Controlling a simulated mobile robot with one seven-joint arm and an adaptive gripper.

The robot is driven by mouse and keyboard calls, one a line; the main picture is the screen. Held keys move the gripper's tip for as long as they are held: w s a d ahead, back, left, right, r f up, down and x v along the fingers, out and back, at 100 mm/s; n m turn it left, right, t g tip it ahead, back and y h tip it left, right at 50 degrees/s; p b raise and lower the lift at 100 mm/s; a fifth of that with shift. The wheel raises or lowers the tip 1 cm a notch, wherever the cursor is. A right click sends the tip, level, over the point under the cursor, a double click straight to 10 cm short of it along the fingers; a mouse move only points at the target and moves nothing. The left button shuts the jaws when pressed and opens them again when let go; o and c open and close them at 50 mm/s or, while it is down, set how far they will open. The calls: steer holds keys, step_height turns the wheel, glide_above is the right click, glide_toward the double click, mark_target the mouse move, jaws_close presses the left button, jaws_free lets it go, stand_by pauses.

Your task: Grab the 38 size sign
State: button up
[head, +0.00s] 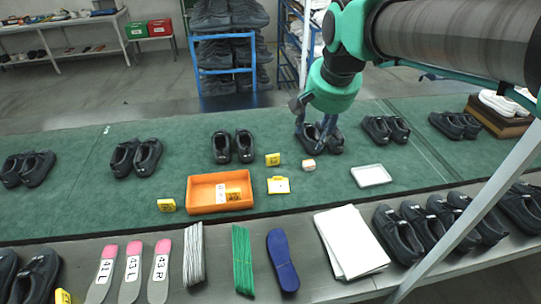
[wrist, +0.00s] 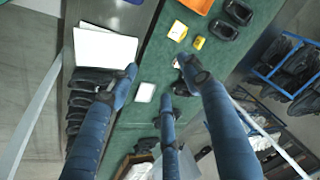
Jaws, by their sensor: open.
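Several small yellow size signs are in the head view: an upright one (head: 273,159), a flat one (head: 278,185), one at the left (head: 167,205) and a small yellow-white one (head: 309,164) near my gripper. Another sign with a white part (head: 222,195) lies in the orange tray (head: 204,180). The numbers are too small to read, so I cannot tell which is 38. My gripper (head: 318,125) is open and empty above the belt, in front of a pair of black shoes (head: 334,144). In the wrist view its blue fingers (wrist: 160,80) are spread, with yellow signs (wrist: 178,30) (wrist: 199,43) beyond them.
Black shoe pairs (head: 136,157) stand along the green belt (head: 80,205). A white tray (head: 371,175) lies right of my gripper. The front ledge holds insoles (head: 132,272), a white stack (head: 350,242) and more shoes (head: 397,236). A blue rack (head: 229,71) stands behind.

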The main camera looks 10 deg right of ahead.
steer(key=w+f+m+g+p, duration=0.1)
steer(key=w+f+m, duration=0.2)
steer(key=w, duration=1.4)
steer(key=m+g+p, duration=0.3)
steer(key=m, duration=0.7)
glide_above(273, 156)
step_height(273, 156, down, 38)
steer(key=shift+d, duration=0.1)
steer(key=shift+f, duration=0.15)
steer(key=shift+f+b, duration=0.45)
steer(key=shift+f, duration=3.75)
steer(key=shift+f+b, duration=0.4)
steer(key=shift+f, duration=2.2)
